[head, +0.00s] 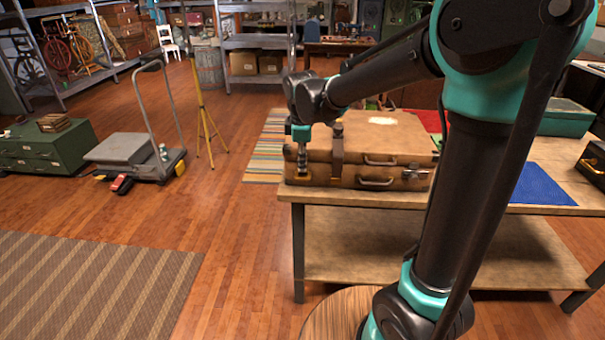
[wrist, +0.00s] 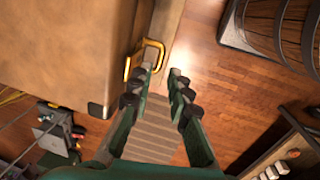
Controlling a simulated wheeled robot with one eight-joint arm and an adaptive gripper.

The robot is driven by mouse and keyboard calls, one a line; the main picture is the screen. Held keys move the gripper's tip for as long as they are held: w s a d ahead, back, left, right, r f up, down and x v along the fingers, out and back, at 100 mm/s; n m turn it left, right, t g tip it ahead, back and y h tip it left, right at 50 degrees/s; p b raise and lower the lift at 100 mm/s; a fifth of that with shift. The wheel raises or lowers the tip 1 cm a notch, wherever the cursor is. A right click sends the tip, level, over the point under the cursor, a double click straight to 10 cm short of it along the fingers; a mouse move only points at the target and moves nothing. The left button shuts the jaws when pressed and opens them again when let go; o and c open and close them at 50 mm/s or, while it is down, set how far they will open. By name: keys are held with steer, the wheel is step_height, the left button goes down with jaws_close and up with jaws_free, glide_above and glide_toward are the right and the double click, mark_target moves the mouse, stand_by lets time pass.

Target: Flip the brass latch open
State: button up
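A brown leather suitcase (head: 385,146) lies closed on the wooden table. It fills the upper left of the wrist view (wrist: 65,45). The brass latch (wrist: 161,53) is a bent yellow loop standing out from the case's edge in the wrist view. My gripper (head: 302,170) points down at the left front corner of the case. In the wrist view my gripper (wrist: 162,73) is partly open, with an empty gap between its fingertips. The left fingertip is right by the loop's lower end; I cannot tell whether they touch. The arm hides part of the case's front in the head view.
The table (head: 340,197) has bare wood in front of the case. A blue mat (head: 540,183) and a green box (head: 567,118) lie to the right. A barrel (wrist: 280,35) stands beyond the case in the wrist view. Open floor lies left of the table.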

mark_target(302, 179)
steer(key=shift+w+f, duration=0.2)
steer(key=shift+f, duration=1.1)
steer(key=shift+w+f, duration=0.2)
steer(key=shift+f, duration=1.1)
steer(key=shift+c, duration=0.4)
jaws_close()
